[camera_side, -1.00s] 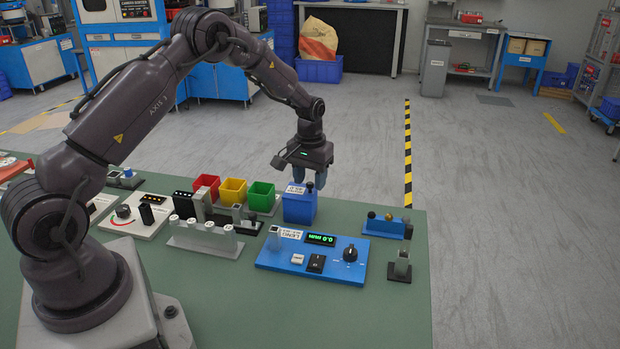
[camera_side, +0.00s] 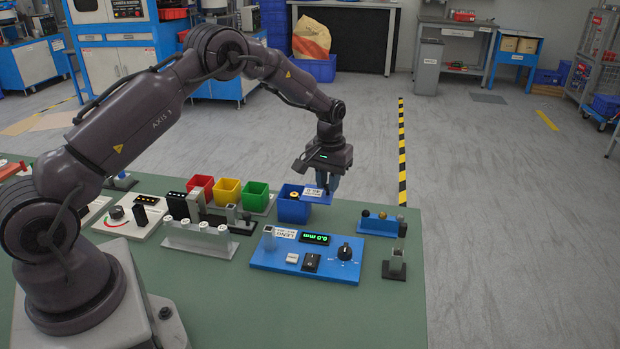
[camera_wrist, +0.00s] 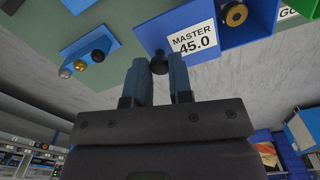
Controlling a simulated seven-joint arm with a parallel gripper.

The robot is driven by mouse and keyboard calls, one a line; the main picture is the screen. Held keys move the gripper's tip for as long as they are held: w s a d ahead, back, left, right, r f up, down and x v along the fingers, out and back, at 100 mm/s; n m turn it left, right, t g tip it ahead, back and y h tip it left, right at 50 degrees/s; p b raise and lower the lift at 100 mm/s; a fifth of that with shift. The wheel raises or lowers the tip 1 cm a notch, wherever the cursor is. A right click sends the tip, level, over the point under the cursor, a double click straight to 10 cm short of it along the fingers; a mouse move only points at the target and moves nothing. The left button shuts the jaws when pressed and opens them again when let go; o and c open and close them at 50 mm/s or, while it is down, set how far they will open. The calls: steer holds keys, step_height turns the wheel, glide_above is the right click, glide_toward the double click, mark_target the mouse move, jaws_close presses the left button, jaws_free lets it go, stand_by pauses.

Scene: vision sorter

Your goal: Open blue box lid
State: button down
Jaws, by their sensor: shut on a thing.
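The blue box (camera_side: 292,209) stands on the green table, right of the coloured bins. Its lid (camera_side: 317,195) is swung open to the right, and a brass-coloured round piece (camera_side: 294,195) shows inside. My gripper (camera_side: 326,189) is at the lid's right end. In the wrist view my gripper (camera_wrist: 159,78) has its two blue fingers shut on a dark round knob (camera_wrist: 159,64) beside the blue lid (camera_wrist: 185,30) with its "MASTER 45.0" label. The box interior with the brass piece (camera_wrist: 235,14) also shows there.
Red (camera_side: 201,187), yellow (camera_side: 228,191) and green bins (camera_side: 256,196) stand left of the box. A blue gauge panel (camera_side: 308,258) is in front of it. A small blue rack with balls (camera_side: 378,224) is at the right. The table's far edge is close behind the gripper.

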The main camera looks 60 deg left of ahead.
steer(key=shift+w+d, duration=0.3)
steer(key=shift+w, duration=0.05)
steer(key=c, duration=1)
jaws_free()
step_height(320, 180, up, 13)
